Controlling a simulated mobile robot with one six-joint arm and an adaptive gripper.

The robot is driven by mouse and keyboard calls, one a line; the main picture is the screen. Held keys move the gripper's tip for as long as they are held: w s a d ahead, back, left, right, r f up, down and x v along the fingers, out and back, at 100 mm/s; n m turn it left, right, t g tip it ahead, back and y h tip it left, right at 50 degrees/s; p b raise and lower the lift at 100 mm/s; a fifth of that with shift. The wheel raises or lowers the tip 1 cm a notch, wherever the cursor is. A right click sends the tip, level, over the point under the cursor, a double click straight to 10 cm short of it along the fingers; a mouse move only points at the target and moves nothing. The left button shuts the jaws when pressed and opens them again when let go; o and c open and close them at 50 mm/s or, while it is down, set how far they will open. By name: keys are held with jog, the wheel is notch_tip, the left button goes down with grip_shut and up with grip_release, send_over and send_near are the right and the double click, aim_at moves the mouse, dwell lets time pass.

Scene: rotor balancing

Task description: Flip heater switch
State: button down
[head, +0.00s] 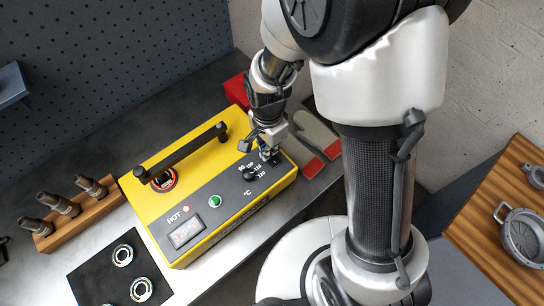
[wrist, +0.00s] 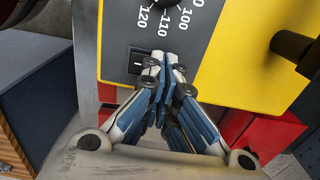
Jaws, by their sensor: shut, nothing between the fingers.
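The heater is a yellow box (head: 215,165) with a grey control panel, standing on the bench. In the wrist view its grey panel (wrist: 115,40) and yellow side fill the top. The heater switch, a black rocker (wrist: 137,60) with a white mark, sits on the panel below the 110 and 120 marks. My gripper (wrist: 159,63) is shut and empty, its fingertips just right of the switch; I cannot tell if they touch the panel. In the head view my gripper (head: 269,154) is over the panel's right end and hides the switch.
The panel has a temperature dial (head: 249,174), a green button (head: 214,201), a HOT lamp (head: 185,209) and a display (head: 187,233). A black handle (head: 180,152) crosses the heater's top. Gloves (head: 315,131) lie behind. A wooden rack (head: 85,212) and a black mat (head: 96,271) stand left.

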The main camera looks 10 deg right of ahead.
jog(key=shift+f, duration=0.3)
jog(key=shift+r, duration=0.1)
jog(key=shift+r+p, duration=2.65)
jog(key=shift+r, duration=0.8)
jog(key=s+d+r+n+t+b, duration=0.35)
jog(key=d+r+n, duration=0.3)
jog(key=r, duration=0.45)
jog(key=s+d+r+n+b, duration=0.2)
jog(key=s, duration=0.3)
jog(key=s+d+r+n+t+b, duration=0.1)
jog(key=s+d+r+n+b, duration=0.1)
jog(key=s, duration=0.3)
jog(key=shift+d+r+n, duration=0.2)
jog(key=shift+n, duration=0.15)
